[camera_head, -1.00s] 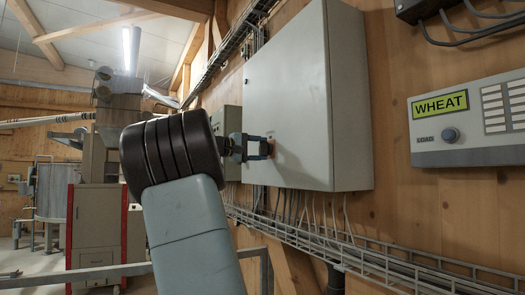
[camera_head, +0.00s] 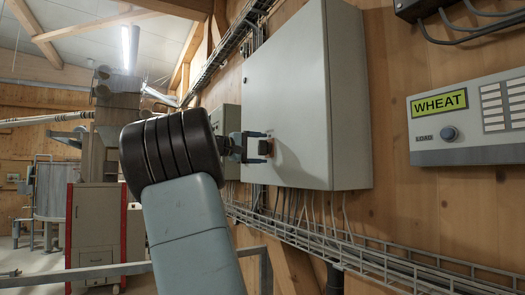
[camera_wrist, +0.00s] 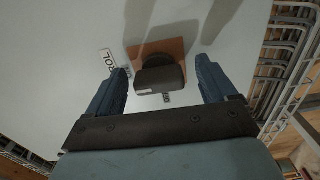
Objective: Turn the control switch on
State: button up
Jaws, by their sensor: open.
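The control switch is a black knob on an orange-brown square plate (camera_wrist: 178,50) on the face of the grey cabinet. The knob (camera_wrist: 160,79) shows between my fingers in the wrist view, with a small marked label just below it. In the head view, the dark switch (camera_head: 266,147) sits low on the cabinet door. My gripper (camera_head: 259,147) is in front of it, jaws apart. In the wrist view, the fingertips (camera_wrist: 162,68) stand on either side of the knob with gaps, apparently not touching it. The knob's exact on/off position cannot be read.
The grey cabinet (camera_head: 290,85) hangs on a wooden wall. A wire cable tray (camera_head: 330,238) with cables runs beneath it. A "WHEAT" panel (camera_head: 465,122) with a load knob is at the right. A metal rail (camera_head: 95,273) and machinery are at the left.

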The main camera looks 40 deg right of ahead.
jog(key=shift+a, duration=0.1)
jog(key=v, duration=1.3)
jog(key=shift+a, duration=0.35)
jog(key=shift+f, duration=0.1)
jog(key=s+d+f+n+t+y, duration=0.1)
jog(key=s+d+f+t+y, duration=0.2)
jog(key=f, duration=0.7)
jog(key=s+f+n+t+y, duration=0.2)
jog(key=s+f+y, duration=0.25)
jog(key=f, duration=0.45)
jog(key=s+a+f+t+y, duration=0.1)
jog(key=s+a+f+y, duration=0.2)
jog(key=s+a+f, duration=0.2)
jog(key=s+a+f+t+y, duration=0.2)
jog(key=s+a+f, duration=0.4)
jog(key=a, duration=0.7)
jog(key=s+a+f+t+y, duration=0.2)
jog(key=s+a+f+y, duration=0.3)
jog(key=s+a, duration=0.4)
jog(key=shift+s+f, duration=0.3)
jog(key=shift+s, duration=0.05)
